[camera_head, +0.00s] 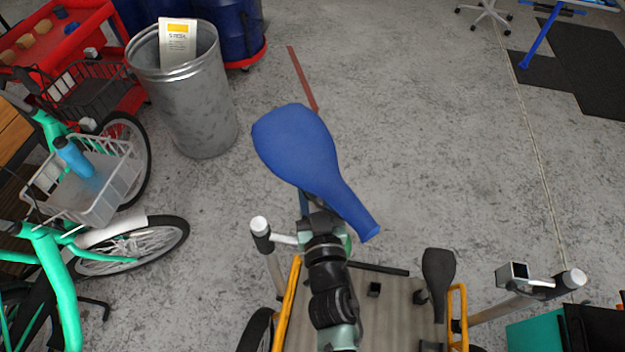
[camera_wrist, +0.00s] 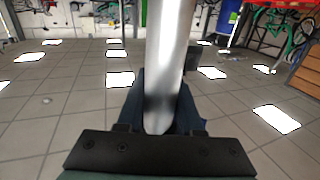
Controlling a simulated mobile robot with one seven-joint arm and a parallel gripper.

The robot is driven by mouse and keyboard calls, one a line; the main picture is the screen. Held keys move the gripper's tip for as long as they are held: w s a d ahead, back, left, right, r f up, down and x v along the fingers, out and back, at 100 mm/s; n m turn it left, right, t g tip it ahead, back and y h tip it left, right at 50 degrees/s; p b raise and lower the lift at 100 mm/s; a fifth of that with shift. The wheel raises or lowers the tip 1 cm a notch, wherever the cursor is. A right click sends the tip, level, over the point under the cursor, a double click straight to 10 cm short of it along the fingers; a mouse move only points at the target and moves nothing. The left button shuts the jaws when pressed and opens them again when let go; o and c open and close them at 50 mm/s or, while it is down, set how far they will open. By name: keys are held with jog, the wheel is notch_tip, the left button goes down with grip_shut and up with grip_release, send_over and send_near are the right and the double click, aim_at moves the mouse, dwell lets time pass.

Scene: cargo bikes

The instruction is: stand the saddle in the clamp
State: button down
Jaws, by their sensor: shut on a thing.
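The blue saddle (camera_head: 297,150) is held up in front of me, its broad end toward the upper left and its narrow nose toward the lower right. My gripper (camera_head: 318,208) is below it in the head view, partly hidden by the saddle. In the wrist view a silver post (camera_wrist: 168,60), seemingly the saddle's seatpost, stands between the dark fingers of my gripper (camera_wrist: 160,105), which are shut on it.
A black saddle (camera_head: 438,270) stands by the grey cargo bed (camera_head: 395,310) with yellow rails. A metal bin (camera_head: 195,105), a green bike (camera_head: 60,270) with a white basket (camera_head: 95,195) are left.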

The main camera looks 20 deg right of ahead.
notch_tip(320, 180, down, 8)
jog(key=b, duration=0.7)
jog(key=shift+b, duration=0.4)
dwell(2.5)
jog(key=c, duration=0.5)
grip_release()
jog(key=shift+c, duration=0.2)
jog(key=shift+o, duration=0.3)
jog(key=shift+f, duration=0.25)
jog(key=b+v, duration=0.3)
jog(key=v, duration=1)
jog(key=shift+r, duration=0.2)
